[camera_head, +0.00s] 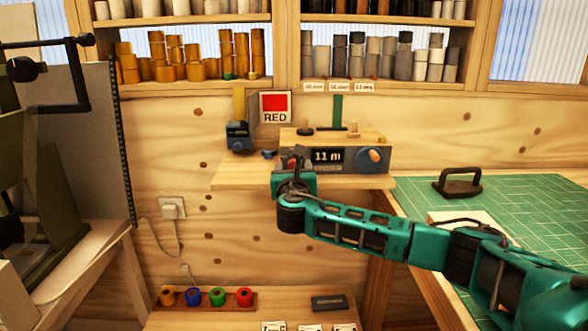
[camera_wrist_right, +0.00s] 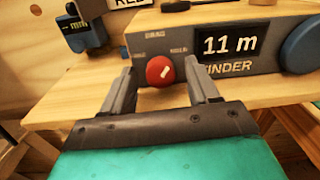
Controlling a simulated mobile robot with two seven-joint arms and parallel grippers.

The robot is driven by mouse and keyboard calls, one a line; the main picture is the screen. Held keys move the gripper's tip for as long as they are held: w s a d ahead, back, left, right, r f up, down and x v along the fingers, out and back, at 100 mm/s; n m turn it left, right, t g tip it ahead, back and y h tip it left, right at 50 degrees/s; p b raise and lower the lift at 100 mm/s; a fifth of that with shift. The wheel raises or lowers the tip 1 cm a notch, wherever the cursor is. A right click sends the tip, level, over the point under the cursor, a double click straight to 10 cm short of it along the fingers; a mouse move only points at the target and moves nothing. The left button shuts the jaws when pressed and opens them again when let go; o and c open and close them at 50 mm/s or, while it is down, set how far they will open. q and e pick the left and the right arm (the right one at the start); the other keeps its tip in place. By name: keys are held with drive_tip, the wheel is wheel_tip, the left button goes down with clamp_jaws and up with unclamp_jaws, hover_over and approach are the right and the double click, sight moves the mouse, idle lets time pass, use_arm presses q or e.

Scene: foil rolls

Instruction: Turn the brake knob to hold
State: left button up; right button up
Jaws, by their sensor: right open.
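The red brake knob (camera_wrist_right: 160,71) is on the front of the grey winder box (camera_wrist_right: 290,88), left of a display reading "11 m". A white mark on the knob's face slants up to the right. Small labels on the panel above it are too blurred to read fully. My right gripper (camera_wrist_right: 160,82) is open, with one finger on each side of the knob in the right wrist view. I cannot tell whether the fingers touch it. In the head view my right gripper (camera_head: 293,170) hides most of the knob. My left gripper is not in view.
A blue knob (camera_wrist_right: 302,45) is right of the display. The winder stands on a wooden shelf (camera_head: 235,178), with a blue device (camera_head: 238,136) and a RED sign (camera_head: 275,107) to its left. A green cutting mat (camera_head: 530,200) with a dark handled tool (camera_head: 457,183) lies at right.

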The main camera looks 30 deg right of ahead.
drive_tip(key=shift+w+d, duration=0.15)
drive_tip(key=shift+w, duration=0.15)
drive_tip(key=c, duration=1)
drive_tip(key=shift+m+p, duration=0.55)
drive_tip(key=shift+m, duration=0.45)
drive_tip(key=shift+c, duration=0.2)
drive_tip(key=m, duration=0.3)
drive_tip(key=o, duration=1)
drive_tip(key=shift+o, duration=0.2)
